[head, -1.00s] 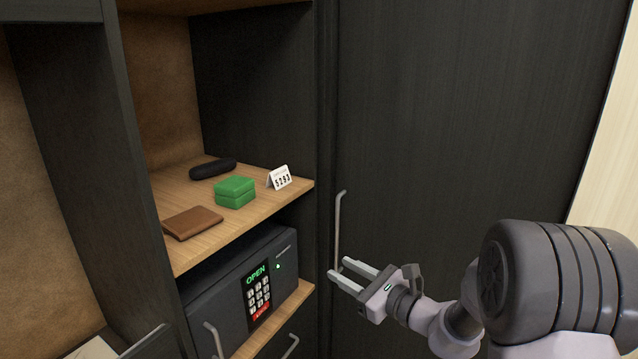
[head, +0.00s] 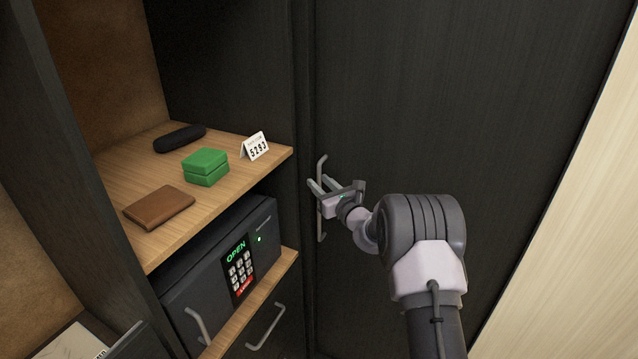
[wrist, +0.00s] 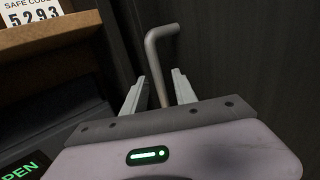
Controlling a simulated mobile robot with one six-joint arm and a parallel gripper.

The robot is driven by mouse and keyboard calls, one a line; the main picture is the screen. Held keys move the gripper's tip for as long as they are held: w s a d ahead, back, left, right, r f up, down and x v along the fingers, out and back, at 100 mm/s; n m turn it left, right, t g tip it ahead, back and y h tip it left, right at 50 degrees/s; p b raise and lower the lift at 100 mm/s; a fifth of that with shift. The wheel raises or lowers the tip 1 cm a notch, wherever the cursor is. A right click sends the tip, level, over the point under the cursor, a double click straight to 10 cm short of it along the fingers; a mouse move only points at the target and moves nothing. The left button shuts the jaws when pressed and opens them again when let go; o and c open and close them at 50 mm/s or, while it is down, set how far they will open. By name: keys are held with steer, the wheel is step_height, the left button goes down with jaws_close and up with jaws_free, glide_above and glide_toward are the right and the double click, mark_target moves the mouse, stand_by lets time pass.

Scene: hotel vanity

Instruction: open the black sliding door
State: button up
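The black sliding door (head: 450,110) is a tall dark panel to the right of the open shelves, and it looks shut against the frame. Its grey bar handle (head: 321,222) stands upright near the door's left edge. My gripper (head: 318,184) is at the handle's upper half. In the wrist view the handle (wrist: 158,62) runs down between the two fingers (wrist: 158,88), with visible gaps on both sides. The fingers are open around the bar. The handle's lower stretch in the wrist view is hidden behind my gripper's body.
Left of the door, a wooden shelf (head: 112,193) holds a green box (head: 206,167), a brown wallet (head: 159,207), a black case (head: 180,138) and a code card (head: 256,147). A safe (head: 200,285) reading OPEN sits below. A drawer handle (head: 266,328) juts out low down.

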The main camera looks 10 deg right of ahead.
steer(key=shift+w+a, duration=0.15)
steer(key=shift+w, duration=0.3)
jaws_close()
stand_by(1.1)
